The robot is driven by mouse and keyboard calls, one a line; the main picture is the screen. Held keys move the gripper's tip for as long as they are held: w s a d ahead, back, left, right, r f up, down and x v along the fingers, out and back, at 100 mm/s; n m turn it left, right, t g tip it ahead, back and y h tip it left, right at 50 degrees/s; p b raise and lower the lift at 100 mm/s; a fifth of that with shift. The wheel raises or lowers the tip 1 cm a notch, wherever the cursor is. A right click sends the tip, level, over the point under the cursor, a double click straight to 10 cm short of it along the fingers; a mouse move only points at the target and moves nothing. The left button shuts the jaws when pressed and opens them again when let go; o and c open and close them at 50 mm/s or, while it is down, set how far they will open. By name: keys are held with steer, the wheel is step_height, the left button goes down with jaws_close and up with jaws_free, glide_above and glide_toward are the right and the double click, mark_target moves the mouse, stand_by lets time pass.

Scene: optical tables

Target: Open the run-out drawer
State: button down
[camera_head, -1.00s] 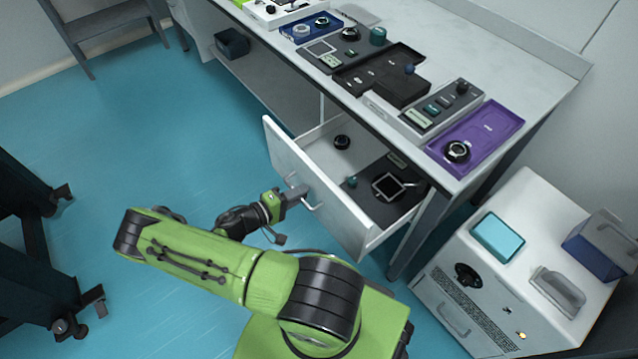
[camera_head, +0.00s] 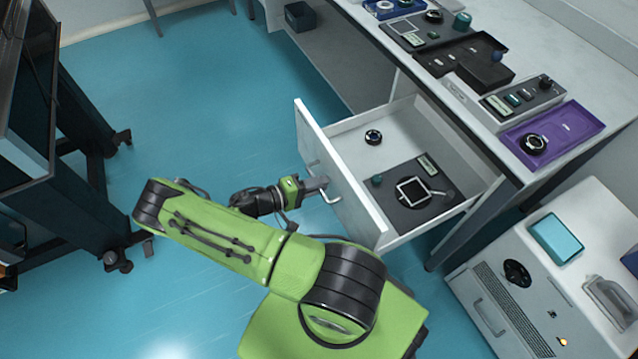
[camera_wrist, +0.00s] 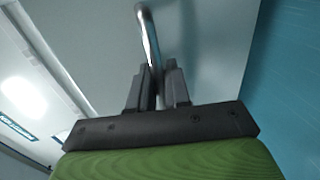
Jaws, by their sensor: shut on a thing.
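The run-out drawer (camera_head: 345,190) is pulled well out from under the bench, and its inside shows from above. Its front carries a metal bar handle (camera_wrist: 149,38); in the head view the handle (camera_head: 332,193) stands off the white front. My gripper (camera_head: 322,184) is at the handle. In the wrist view my gripper (camera_wrist: 157,75) is shut on the handle, with the bar running between its two fingers. Inside the drawer are a small black round part (camera_head: 373,137) and a dark mat (camera_head: 402,212) bearing a square-framed piece (camera_head: 413,190) and a small teal knob (camera_head: 377,180).
The bench top above holds a purple tray (camera_head: 575,131), a grey control box (camera_head: 522,100) and dark trays (camera_head: 440,60). A white cabinet (camera_head: 490,270) stands to the right. A dark wheeled frame (camera_head: 75,190) stands to the left. Blue floor (camera_head: 200,110) lies open between.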

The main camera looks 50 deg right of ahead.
steer(key=c, duration=1.2)
jaws_free()
steer(key=shift+c, duration=0.2)
steer(key=p+v, duration=0.1)
steer(key=v, duration=1.4)
steer(key=shift+w+a+p, duration=0.25)
steer(key=shift+a+p, duration=0.05)
steer(key=shift+p, duration=0.1)
